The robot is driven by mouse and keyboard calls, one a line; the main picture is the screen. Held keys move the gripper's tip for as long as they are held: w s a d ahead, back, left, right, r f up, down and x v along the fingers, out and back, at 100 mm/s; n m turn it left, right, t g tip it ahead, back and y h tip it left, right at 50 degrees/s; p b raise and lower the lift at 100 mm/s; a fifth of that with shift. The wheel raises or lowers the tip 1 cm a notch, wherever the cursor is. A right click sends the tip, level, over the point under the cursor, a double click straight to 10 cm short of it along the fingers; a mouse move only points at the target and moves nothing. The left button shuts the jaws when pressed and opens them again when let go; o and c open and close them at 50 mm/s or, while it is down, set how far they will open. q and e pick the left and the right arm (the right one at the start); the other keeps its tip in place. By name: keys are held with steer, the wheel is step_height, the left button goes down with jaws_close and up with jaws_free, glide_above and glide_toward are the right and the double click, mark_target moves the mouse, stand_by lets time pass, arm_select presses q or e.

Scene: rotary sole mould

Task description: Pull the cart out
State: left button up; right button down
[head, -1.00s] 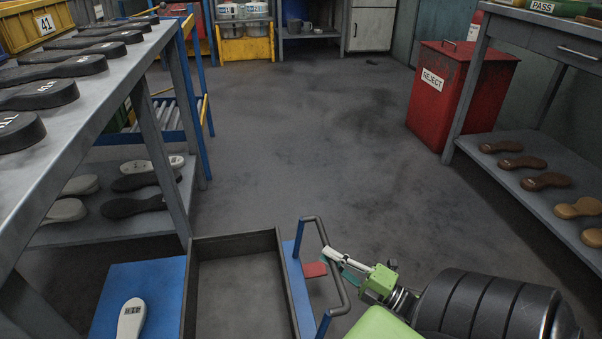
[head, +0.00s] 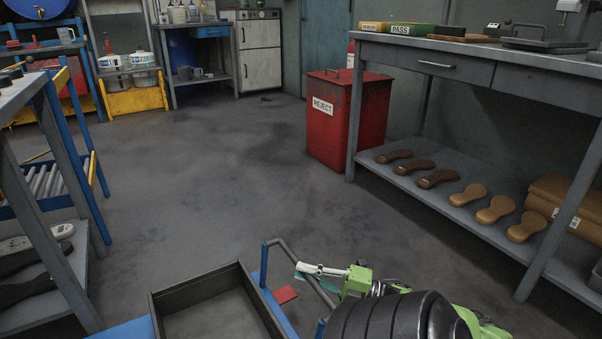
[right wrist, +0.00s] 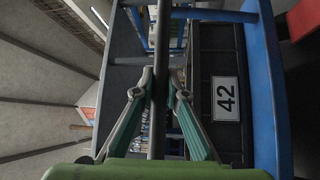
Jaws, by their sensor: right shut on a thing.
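The cart shows at the bottom of the head view, with a blue frame (head: 262,262), a dark open tray (head: 154,312) and a grey bar handle (head: 284,248) on its right side. Its lower part is cut off by the picture's edge. My right gripper (head: 299,270) is shut on the handle. In the right wrist view, the handle (right wrist: 157,120) runs between the two fingers of my right gripper (right wrist: 160,84). A dark panel with a "42" label (right wrist: 226,98) and a blue post (right wrist: 264,100) stand beside it there. My left gripper is out of view.
A grey bench (head: 462,72) with soles on its lower shelf stands right. A red reject bin (head: 346,118) is beyond it. A table with a grey leg (head: 52,205) and a blue roller rack (head: 85,165) stand left. The middle floor is clear.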

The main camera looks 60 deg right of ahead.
steer(key=shift+f, duration=0.1)
steer(key=c, duration=2)
jaws_free()
steer(key=v, duration=1.2)
steer(key=shift+s, duration=0.1)
